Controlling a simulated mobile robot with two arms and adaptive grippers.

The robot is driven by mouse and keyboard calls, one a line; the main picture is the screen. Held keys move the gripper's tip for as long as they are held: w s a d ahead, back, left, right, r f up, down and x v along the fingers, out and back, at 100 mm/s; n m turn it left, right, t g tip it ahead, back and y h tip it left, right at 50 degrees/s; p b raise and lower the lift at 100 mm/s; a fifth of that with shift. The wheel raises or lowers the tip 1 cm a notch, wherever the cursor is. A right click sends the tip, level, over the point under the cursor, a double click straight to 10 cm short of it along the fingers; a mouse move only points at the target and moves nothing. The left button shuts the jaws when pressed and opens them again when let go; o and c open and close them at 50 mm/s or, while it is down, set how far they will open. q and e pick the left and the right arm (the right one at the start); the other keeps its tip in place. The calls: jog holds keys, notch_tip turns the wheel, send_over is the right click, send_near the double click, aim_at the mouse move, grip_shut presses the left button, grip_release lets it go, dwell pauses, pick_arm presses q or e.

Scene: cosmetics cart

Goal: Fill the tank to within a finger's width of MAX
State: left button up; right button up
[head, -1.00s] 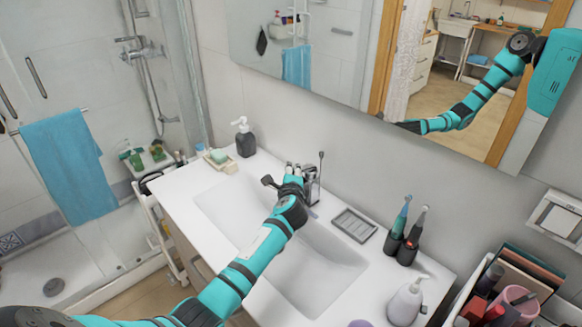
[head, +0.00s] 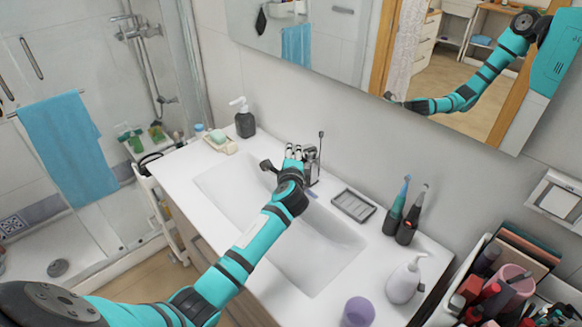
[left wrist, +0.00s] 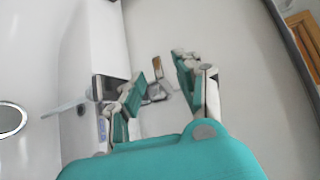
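The tap (head: 312,165) stands at the wall side of the white basin (head: 318,262), with a thin upright lever. My left gripper (head: 293,152) is right beside it, over the basin's back edge, fingers toward the wall. In the left wrist view my left gripper (left wrist: 155,95) has its two fingers apart, with a gap between them. A dark block with a pale bluish strip (left wrist: 65,108) shows left of the fingers; I cannot tell whether the strip is water. I cannot pick out a tank or a MAX mark. My right gripper is not in view.
A soap dish (head: 220,144) and dark pump bottle (head: 244,122) stand at the counter's far left. A grey tray (head: 353,205), two toothbrushes (head: 403,215), a white pump bottle (head: 404,282) and a purple cup (head: 358,312) stand right. A crowded cart (head: 500,285) is at lower right.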

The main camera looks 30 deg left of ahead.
pick_arm(q)
jog(key=v, duration=0.9)
jog(key=shift+s+d, duration=0.15)
jog(key=shift+s, duration=0.15)
